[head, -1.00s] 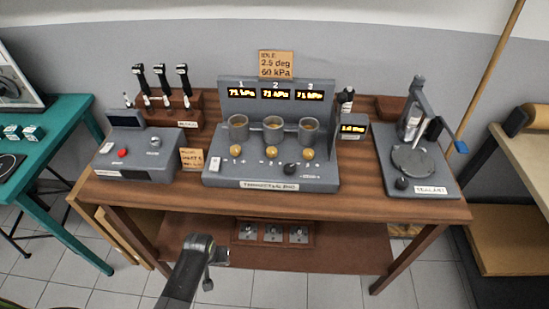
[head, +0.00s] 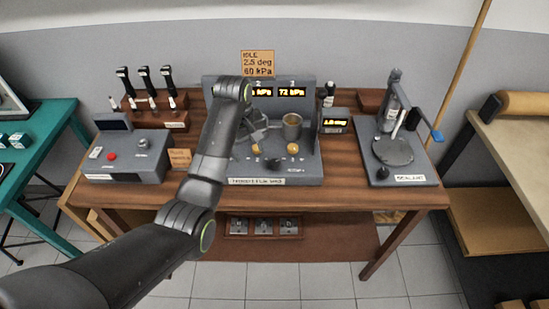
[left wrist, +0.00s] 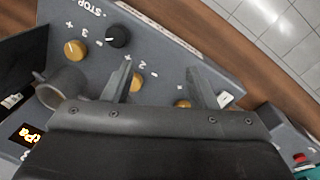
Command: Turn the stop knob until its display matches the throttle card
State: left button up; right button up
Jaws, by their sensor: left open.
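The stop knob (head: 272,163) is a black knob on the front of the grey throttle bench (head: 305,170). It also shows in the left wrist view (left wrist: 118,36), beside the STOP lettering. Its small display box (head: 335,121) stands right of the bench, showing a degree value too small to read surely. The throttle card (head: 257,63) behind the bench reads IDLE, 2.5 deg, 60 kPa. My left gripper (head: 258,128) is over the bench, open and empty, apart from the knob. In the left wrist view its fingers (left wrist: 163,84) spread over the panel. My right gripper is out of view.
Brass knobs (left wrist: 75,50) and a cup (head: 292,125) stand near the stop knob. My left arm hides the bench's left part. A red-button box (head: 125,155) stands left and a sealant stand (head: 400,165) right. The wooden table's front edge is clear.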

pick_arm(q)
notch_tip(320, 180, up, 10)
jog(key=y, duration=0.1)
send_over(275, 162)
jog(key=shift+n+g, duration=0.3)
notch_tip(275, 162, down, 16)
jog(key=shift+r+b, duration=0.15)
jog(key=shift+b, duration=0.9)
jog(key=shift+f, duration=0.7)
jog(key=c, duration=1)
